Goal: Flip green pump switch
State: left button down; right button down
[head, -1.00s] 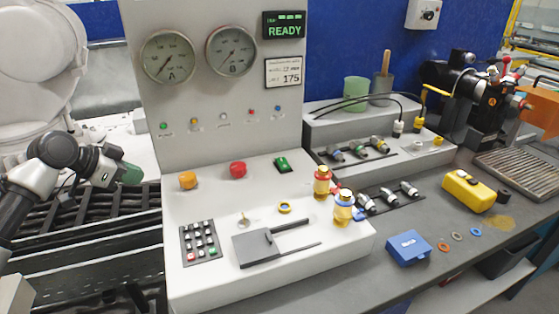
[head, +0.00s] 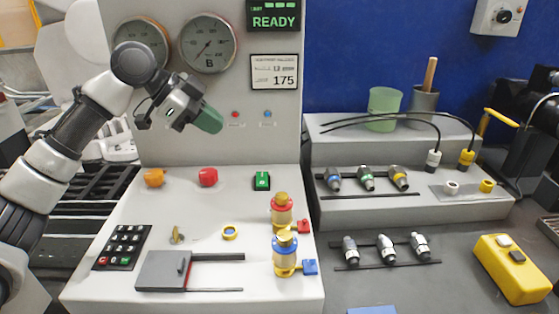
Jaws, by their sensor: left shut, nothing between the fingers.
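The green pump switch (head: 262,181) is a small green rocker in a dark frame, at the back right of the console's sloped top in the head view. My left gripper (head: 210,122) has green fingertips and is shut with nothing in it. It hangs in the air in front of the upright gauge panel, above and to the left of the green switch, clearly apart from it. My left arm hides part of the left gauge and some panel lights. My right gripper is not in view.
On the console (head: 205,235) are an orange button (head: 154,177), a red button (head: 208,177), a keypad (head: 121,247), a key switch (head: 177,235) and two brass valves with red (head: 282,213) and blue (head: 286,252) collars. A stepped connector rack (head: 460,208) stands to the right.

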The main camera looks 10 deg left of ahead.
aim_at(252, 179)
pick_arm(q)
jog(key=shift+s+a, duration=0.1)
jog(key=shift+a, duration=0.1)
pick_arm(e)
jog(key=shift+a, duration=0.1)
